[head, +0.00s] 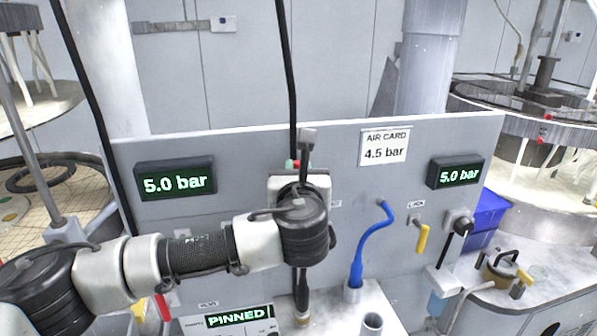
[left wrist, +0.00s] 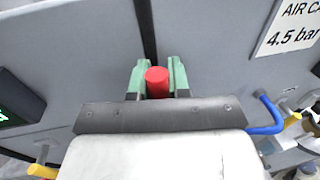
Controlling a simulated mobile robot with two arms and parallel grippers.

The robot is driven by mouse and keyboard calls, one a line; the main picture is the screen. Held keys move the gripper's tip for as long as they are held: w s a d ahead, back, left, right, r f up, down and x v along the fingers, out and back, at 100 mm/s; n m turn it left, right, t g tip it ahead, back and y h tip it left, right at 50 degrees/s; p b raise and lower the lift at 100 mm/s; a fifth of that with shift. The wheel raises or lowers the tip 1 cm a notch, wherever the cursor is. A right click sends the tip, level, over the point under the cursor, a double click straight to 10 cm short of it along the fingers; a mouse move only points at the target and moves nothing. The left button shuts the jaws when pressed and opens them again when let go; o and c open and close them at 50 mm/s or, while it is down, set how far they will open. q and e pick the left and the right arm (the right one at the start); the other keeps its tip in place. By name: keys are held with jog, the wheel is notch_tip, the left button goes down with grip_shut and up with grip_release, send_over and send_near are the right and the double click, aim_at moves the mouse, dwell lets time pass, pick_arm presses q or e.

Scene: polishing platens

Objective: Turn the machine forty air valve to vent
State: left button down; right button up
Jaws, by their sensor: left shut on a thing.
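My left gripper (head: 291,164) is in front of the grey panel (head: 240,150), seen from behind and mostly hidden by its own wrist in the head view. In the left wrist view its green fingers (left wrist: 157,67) are shut on a red cylindrical knob (left wrist: 157,82), which sits between them. Whether this knob is the machine forty air valve cannot be told, and no vent marking is readable. A card (head: 385,147) reads AIR CARD 4.5 bar. The left display (head: 175,183) and the right display (head: 460,173) both read 5.0 bar. My right gripper is not in view.
Right of my arm are a blue hose (head: 371,238), a yellow handle (head: 422,239) by a LOCK label and a black-handled fitting (head: 460,226). A display (head: 237,318) below reads PINNED. A black cable (head: 286,70) hangs down the panel. Round platens stand at both sides.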

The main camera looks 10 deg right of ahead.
pick_arm(q)
jog(key=shift+a+f+n+t+y+b, duration=0.5)
jog(key=shift+a+f+n+b, duration=0.5)
jog(key=shift+n+b, duration=2.45)
jog(key=shift+a+f+n+t+y+b, duration=0.35)
jog(key=shift+a+f+n+y+b, duration=0.45)
jog(key=shift+n+b, duration=2.65)
jog(key=shift+a+f+n+t+y+b, duration=0.45)
jog(key=shift+a+f+n+b, duration=0.7)
jog(key=shift+n+b, duration=2.3)
jog(key=shift+a+r+b, duration=0.1)
jog(key=shift+b, duration=0.25)
jog(key=c, duration=1.1)
grip_release()
jog(key=b, duration=0.3)
send_near(263, 190)
jog(key=s, duration=0.2)
jog(key=s+f, duration=0.1)
jog(key=s, duration=0.1)
